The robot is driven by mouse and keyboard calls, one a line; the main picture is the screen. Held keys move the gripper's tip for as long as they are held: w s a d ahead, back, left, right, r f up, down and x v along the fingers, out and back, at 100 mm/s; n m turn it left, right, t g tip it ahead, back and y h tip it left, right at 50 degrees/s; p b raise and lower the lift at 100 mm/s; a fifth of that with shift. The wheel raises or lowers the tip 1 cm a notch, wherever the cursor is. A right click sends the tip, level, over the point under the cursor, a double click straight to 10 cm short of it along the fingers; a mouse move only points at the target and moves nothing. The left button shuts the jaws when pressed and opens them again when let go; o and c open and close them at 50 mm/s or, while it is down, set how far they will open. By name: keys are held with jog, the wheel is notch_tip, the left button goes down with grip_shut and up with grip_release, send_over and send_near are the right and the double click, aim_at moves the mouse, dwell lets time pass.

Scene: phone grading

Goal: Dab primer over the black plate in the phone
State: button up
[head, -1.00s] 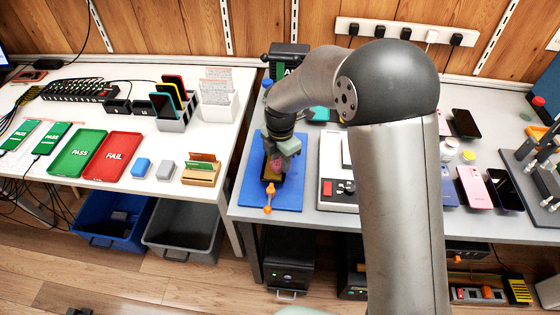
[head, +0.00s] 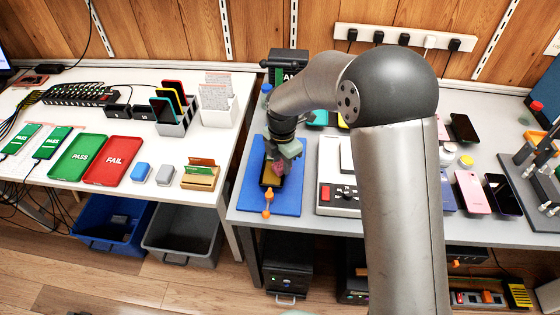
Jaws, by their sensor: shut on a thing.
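My gripper (head: 285,152) is over the blue mat (head: 290,207) on the grey bench, pointing down. It is shut on a small pink piece (head: 280,167), which looks like a dabber; the fingers hide most of it. Below it is the phone (head: 271,178), dark with a brownish edge, in a fixture with an orange clamp handle (head: 267,196) at its front. My gripper covers the far part of the phone. I cannot make out the black plate, or whether the pink piece touches it.
A white device with a red switch (head: 325,192) stands right of the mat. A small blue-capped bottle (head: 266,89) stands behind my wrist. Several phones (head: 473,190) lie on the bench at right. The left table holds a green PASS tray (head: 57,172) and red FAIL tray (head: 92,176).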

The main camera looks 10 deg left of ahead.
aim_at(280, 164)
jog(key=r, duration=0.2)
jog(key=r+p, duration=0.1)
jog(key=shift+s+a, duration=0.1)
jog(key=shift+a, duration=0.15)
jog(key=shift+r+p, duration=1.55)
jog(key=shift+r, duration=0.8)
